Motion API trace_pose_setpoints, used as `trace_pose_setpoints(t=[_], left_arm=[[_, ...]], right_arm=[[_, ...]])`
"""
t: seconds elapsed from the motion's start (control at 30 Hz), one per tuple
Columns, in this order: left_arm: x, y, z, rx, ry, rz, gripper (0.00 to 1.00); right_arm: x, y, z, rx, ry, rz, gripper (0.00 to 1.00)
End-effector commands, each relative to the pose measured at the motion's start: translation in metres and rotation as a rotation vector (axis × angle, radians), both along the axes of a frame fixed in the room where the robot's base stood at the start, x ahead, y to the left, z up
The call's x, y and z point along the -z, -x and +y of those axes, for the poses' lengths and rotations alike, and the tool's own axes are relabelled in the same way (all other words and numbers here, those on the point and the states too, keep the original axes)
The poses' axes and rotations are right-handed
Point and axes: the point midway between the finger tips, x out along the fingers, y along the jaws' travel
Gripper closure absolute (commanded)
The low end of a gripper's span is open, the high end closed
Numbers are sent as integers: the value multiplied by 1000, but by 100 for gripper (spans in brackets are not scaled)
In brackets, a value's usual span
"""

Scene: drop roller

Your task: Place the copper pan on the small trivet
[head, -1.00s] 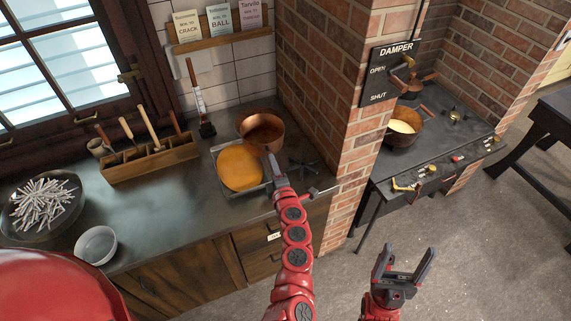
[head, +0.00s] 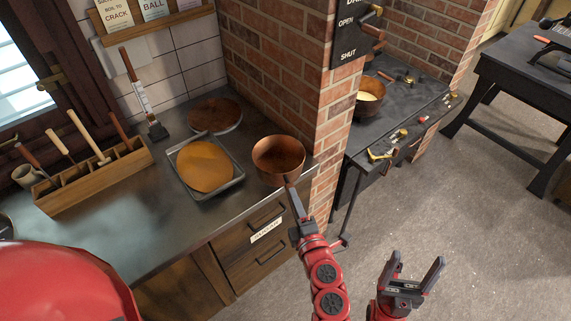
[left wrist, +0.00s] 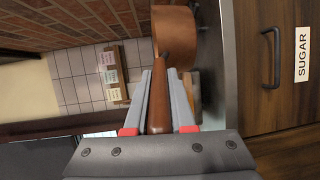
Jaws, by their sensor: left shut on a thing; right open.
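The copper pan (head: 279,153) is at the counter's right front, close to the brick pillar. My left gripper (head: 293,197) is shut on its handle. In the left wrist view, the brown handle (left wrist: 159,105) lies between the two grey fingers, with the pan body (left wrist: 174,28) beyond. The pan looks level; I cannot tell whether it touches what is below. The small trivet is not clearly visible; the pan covers the area where a dark star-shaped stand showed earlier. My right gripper (head: 415,275) is open and empty above the floor.
A tray with an orange slab (head: 205,166) is just left of the pan. A round brown board (head: 214,115) lies behind it. A wooden tool box (head: 95,178) stands at left. The brick pillar (head: 318,130) is close on the right. A stove (head: 400,110) stands beyond.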

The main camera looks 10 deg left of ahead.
Motion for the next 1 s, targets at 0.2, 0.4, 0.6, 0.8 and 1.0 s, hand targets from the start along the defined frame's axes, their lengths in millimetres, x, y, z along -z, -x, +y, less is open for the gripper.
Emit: trace_pose_setpoints(t=[0.2,0.4,0.6,0.8,1.0], left_arm=[[-1,-43,18,-4,-3,-2,100],[2,-86,35,-2,-5,-2,100],[7,-117,44,4,-3,-4,100],[10,-130,51,1,-2,0,100],[35,-129,48,8,-5,-1,100]], right_arm=[[-13,0,0,0,0,0,23],[-28,0,0,0,0,0,23],[-37,0,0,0,0,0,23],[-42,0,0,0,0,0,23],[-51,0,0,0,0,0,23]])
